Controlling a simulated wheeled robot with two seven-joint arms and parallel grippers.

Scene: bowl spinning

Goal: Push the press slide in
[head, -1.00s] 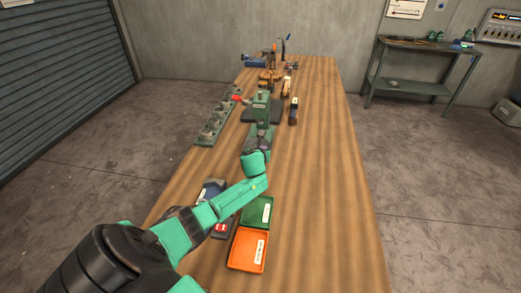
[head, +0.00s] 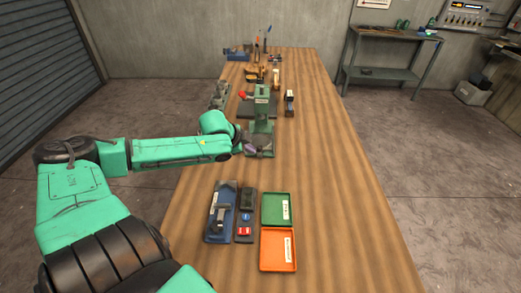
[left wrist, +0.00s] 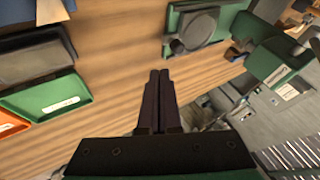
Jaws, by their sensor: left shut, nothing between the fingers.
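The green press (head: 262,112) stands on a dark mat in the middle of the wooden table, with a red knob at its left. A green plate, apparently the press slide (head: 266,149), sticks out from its near side. In the left wrist view this plate (left wrist: 214,27) carries a grey round part, and the press head (left wrist: 272,62) is to its right. My left gripper (head: 248,149) is at the left of the slide and partly hides it. In the left wrist view the gripper (left wrist: 159,74) is shut and empty, its tips below the slide in the picture.
A green tray (head: 265,209) and an orange tray (head: 263,262) lie nearer. A blue tray (head: 211,235) with a tool is beside them. A grey fixture (head: 219,94) stands left of the press, and a small dark object (head: 289,103) right. The table's right side is clear.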

